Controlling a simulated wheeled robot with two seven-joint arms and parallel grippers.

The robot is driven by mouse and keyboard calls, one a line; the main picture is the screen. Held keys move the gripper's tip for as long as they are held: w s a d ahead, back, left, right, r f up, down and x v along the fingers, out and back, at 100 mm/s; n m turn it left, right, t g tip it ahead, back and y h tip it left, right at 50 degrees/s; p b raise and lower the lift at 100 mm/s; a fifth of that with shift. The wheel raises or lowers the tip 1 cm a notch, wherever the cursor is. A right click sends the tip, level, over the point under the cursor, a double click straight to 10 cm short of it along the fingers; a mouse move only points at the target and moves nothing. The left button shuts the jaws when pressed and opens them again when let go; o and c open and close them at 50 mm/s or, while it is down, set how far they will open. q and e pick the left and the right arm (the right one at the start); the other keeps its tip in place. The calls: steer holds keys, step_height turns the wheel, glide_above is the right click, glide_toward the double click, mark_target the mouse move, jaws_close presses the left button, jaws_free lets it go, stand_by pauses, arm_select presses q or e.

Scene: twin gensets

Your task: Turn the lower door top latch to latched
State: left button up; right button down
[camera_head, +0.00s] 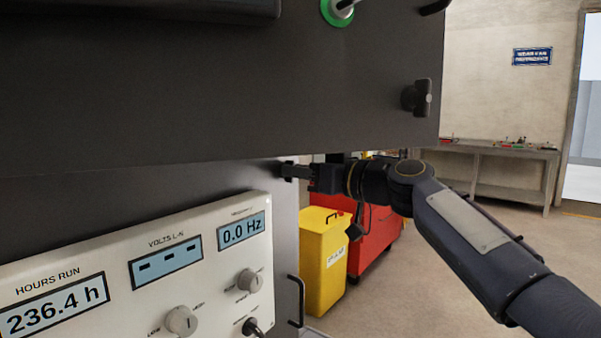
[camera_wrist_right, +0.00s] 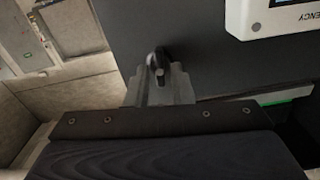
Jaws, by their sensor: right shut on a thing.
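The lower door (camera_head: 285,215) is the grey panel at the edge beside the control panel. It also shows as a dark grey face in the right wrist view (camera_wrist_right: 205,45). The lower door top latch (camera_wrist_right: 157,60) is a small dark handle on that face, between the fingertips of my right gripper (camera_wrist_right: 158,75). In the head view my right gripper (camera_head: 290,171) reaches in from the right, just under the upper black panel, and hides the latch. The gripper is shut on the latch. The latch's exact angle is hard to tell. My left gripper is not in view.
The upper black panel (camera_head: 230,90) overhangs close above my right gripper and carries another black latch (camera_head: 417,97). A black door handle (camera_head: 296,300) stands out below. A yellow bin (camera_head: 322,262) and red cabinet (camera_head: 378,245) stand behind. A workbench (camera_head: 500,170) is at the far wall.

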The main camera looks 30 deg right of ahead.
steer(key=shift+d+f+m+p, duration=0.1)
steer(key=shift+m+p, duration=0.6)
steer(key=shift+m, duration=3.45)
steer(key=shift+d+f+m+p, duration=0.1)
steer(key=shift+m+p, duration=0.55)
steer(key=shift+m, duration=3.5)
steer(key=c, duration=1.3)
jaws_free()
steer(key=v, duration=0.7)
steer(key=shift+s+b, duration=0.3)
steer(key=shift+s, duration=0.05)
steer(key=shift+d, duration=0.15)
